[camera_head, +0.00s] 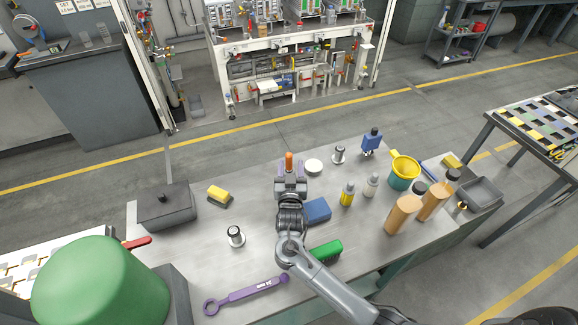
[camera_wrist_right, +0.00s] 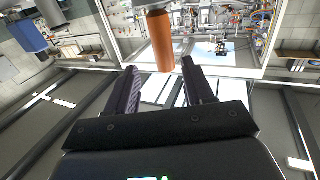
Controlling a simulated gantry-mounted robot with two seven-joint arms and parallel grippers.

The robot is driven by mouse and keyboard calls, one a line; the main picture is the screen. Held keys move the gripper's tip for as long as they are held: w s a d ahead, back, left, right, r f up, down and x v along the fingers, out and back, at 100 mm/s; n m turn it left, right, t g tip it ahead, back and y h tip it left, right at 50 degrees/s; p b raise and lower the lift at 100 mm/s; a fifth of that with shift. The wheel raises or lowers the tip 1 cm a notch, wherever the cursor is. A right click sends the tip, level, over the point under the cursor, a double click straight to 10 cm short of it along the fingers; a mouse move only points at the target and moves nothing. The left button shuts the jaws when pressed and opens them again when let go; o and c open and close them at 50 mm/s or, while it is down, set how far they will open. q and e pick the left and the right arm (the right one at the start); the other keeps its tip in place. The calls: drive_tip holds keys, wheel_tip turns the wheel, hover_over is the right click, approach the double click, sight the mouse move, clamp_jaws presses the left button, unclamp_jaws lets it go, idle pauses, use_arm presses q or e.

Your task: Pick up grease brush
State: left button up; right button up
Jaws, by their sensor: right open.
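An orange cylindrical handle (camera_head: 289,160) stands upright just beyond my right gripper (camera_head: 290,178) in the head view; it may be the grease brush, but its lower part is hidden. In the right wrist view the same orange handle (camera_wrist_right: 160,40) shows at the fingertips, and its lower end lies about level with the gap between them. My right gripper (camera_wrist_right: 161,70) is open, its two dark fingers apart and not visibly closed on the handle. A green block-shaped brush (camera_head: 326,251) lies on the table beside my right forearm. My left gripper is out of view.
On the metal table (camera_head: 265,260) a blue block (camera_head: 317,210) lies close right of my right wrist. A white round lid (camera_head: 313,166), small bottles (camera_head: 347,194) and a yellow-teal cup (camera_head: 404,172) stand further right. A dark box (camera_head: 166,208) and purple wrench (camera_head: 245,292) are left.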

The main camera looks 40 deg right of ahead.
sight(289, 159)
drive_tip(key=x, duration=0.3)
drive_tip(key=shift+w+a+r, duration=0.1)
drive_tip(key=shift+w+r, duration=0.05)
drive_tip(key=shift+w, duration=0.25)
drive_tip(key=shift+w+d, duration=0.45)
drive_tip(key=shift+w, duration=0.05)
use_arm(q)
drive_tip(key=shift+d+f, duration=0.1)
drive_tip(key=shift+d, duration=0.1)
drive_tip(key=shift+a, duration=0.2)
use_arm(e)
clamp_jaws()
drive_tip(key=shift+r, duration=0.1)
